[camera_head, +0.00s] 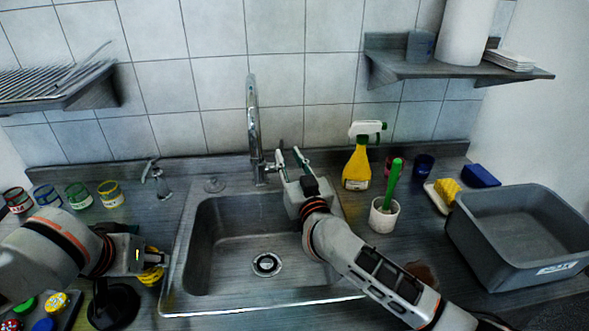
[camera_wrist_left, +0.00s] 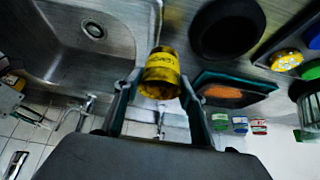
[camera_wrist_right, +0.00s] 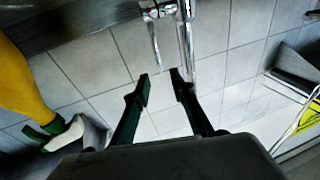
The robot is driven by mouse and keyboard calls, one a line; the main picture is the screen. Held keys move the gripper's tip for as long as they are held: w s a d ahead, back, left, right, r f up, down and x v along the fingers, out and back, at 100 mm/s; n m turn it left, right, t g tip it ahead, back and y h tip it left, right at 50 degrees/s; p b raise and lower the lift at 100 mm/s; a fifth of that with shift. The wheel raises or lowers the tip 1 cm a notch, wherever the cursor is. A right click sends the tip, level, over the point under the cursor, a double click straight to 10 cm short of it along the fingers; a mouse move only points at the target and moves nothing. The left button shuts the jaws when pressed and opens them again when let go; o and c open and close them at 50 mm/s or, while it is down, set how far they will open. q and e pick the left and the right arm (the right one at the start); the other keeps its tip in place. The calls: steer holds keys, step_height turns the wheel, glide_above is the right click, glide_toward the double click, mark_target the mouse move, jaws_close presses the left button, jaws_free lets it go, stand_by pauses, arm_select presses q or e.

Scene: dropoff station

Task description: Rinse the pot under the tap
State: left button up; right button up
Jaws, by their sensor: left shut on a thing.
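My left gripper (camera_wrist_left: 158,85) is shut on a yellow pot (camera_wrist_left: 162,68) with dark lettering. In the head view the yellow pot (camera_head: 152,267) shows partly behind the gripper, at the sink's left rim. The chrome tap (camera_head: 253,130) stands behind the sink (camera_head: 225,240), whose basin looks empty with a drain (camera_head: 267,264). I see no water running. My right gripper (camera_head: 290,158) is open and empty beside the tap, to its right. In the right wrist view its fingers (camera_wrist_right: 161,82) are apart, with the tap's lever (camera_wrist_right: 157,12) just beyond them.
Several banded jars (camera_head: 78,195) stand at the back left. A black round object (camera_head: 113,305) lies at the front left. Right of the sink stand a yellow spray bottle (camera_head: 356,168), a white cup (camera_head: 384,217) with a green-handled brush, and a grey bin (camera_head: 515,265).

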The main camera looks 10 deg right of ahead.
steer(key=shift+v, duration=2.35)
